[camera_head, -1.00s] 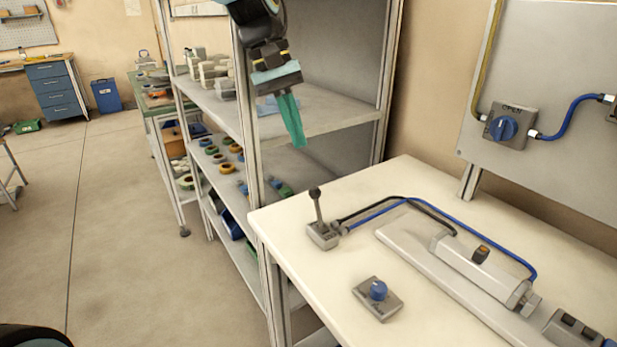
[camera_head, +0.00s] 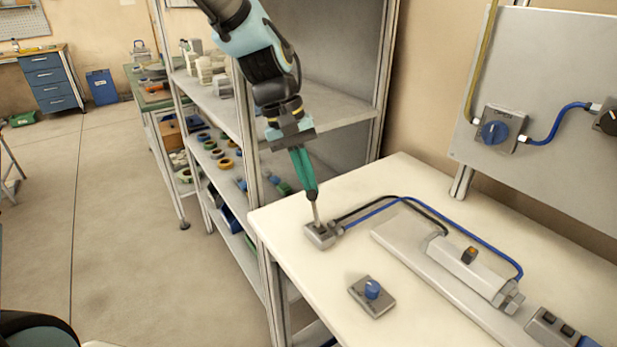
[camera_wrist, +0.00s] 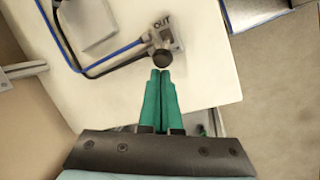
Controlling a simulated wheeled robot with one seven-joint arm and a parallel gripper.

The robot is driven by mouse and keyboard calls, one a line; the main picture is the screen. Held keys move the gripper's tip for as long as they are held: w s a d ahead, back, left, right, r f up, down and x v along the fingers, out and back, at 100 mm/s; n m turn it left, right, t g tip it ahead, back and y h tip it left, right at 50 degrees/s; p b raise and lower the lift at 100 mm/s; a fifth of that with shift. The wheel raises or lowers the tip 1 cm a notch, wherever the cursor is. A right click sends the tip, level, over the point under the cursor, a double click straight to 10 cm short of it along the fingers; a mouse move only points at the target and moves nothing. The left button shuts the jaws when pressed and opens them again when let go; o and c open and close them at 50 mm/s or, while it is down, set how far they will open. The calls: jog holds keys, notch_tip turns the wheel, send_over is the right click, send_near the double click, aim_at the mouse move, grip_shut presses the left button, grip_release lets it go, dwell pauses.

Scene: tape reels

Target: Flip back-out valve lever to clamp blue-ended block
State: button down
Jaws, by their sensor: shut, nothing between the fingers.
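The valve (camera_head: 321,236) is a small grey box with a lever, on the near left part of the white table. Its lever (camera_head: 316,212) is a thin grey rod standing up from the box. In the wrist view the lever's black knob (camera_wrist: 162,58) shows beside the word OUT on the valve box (camera_wrist: 176,33). My gripper (camera_head: 311,196) has green fingers, shut and empty, right at the lever's top; its fingertips (camera_wrist: 160,73) are close beside the knob, and I cannot tell if they touch. The grey cylinder (camera_head: 470,271) lies on a long base. No blue-ended block can be made out clearly.
A blue-knobbed box (camera_head: 372,297) stands at the table's front. Black and blue hoses run from the valve to the cylinder. A panel with a blue knob (camera_head: 494,132) stands behind. A shelf rack (camera_head: 254,190) adjoins the table's left edge.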

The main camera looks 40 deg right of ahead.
jog(key=shift+s, duration=0.1)
dwell(0.3)
jog(key=shift+s+r+t, duration=0.15)
jog(key=shift+s+t, duration=0.05)
jog(key=shift+t, duration=0.1)
